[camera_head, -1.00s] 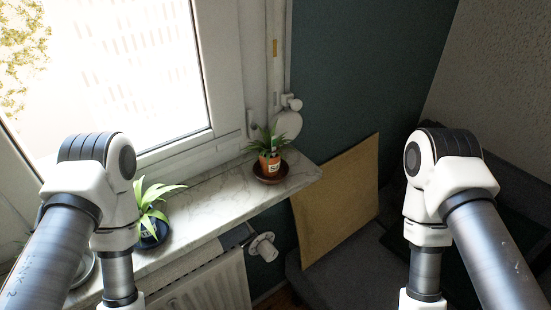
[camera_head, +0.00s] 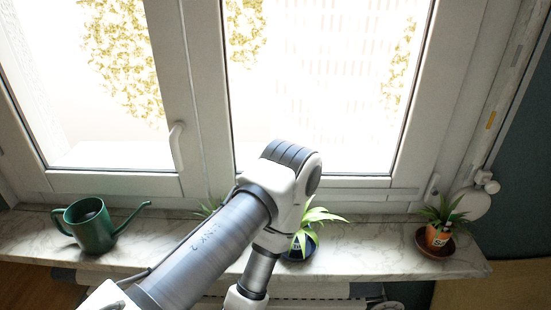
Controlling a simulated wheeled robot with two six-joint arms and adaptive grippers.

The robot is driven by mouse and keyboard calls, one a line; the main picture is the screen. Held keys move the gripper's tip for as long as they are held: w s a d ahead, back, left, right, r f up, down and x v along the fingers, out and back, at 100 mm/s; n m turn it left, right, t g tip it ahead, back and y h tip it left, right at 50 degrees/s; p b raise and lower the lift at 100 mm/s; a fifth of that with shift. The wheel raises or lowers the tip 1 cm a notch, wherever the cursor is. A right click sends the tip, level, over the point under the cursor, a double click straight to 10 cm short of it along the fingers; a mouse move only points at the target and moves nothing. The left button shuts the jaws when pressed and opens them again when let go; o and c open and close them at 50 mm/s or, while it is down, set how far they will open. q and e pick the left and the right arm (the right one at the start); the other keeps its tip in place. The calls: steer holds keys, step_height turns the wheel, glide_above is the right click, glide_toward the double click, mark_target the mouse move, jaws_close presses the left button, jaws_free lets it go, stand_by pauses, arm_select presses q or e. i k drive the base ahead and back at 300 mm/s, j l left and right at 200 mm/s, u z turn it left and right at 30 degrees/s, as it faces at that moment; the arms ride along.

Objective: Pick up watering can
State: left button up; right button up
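A green watering can (camera_head: 93,228) stands upright on the left part of the marble window sill (camera_head: 370,247). Its handle is on the left and its long spout points right. One of my arms reaches across the middle of the view, right of the can and apart from it. Its gripper is out of the frame below. My other arm and gripper are not in view.
A plant in a dark blue pot (camera_head: 300,247) is partly behind my arm. A plant in an orange pot (camera_head: 437,236) stands on a brown saucer at the right end of the sill. A window handle (camera_head: 177,145) juts out above. A radiator is below the sill.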

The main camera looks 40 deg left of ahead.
mark_target(104, 223)
steer(key=u, duration=2.4)
steer(key=k+j+z, duration=0.1)
steer(key=j+z, duration=0.3)
steer(key=k+j+z, duration=0.15)
steer(key=z, duration=0.3)
steer(key=k+j+z, duration=0.2)
steer(key=j+z, duration=0.2)
steer(key=k+j+z, duration=0.15)
steer(key=z, duration=0.3)
steer(key=j, duration=0.5)
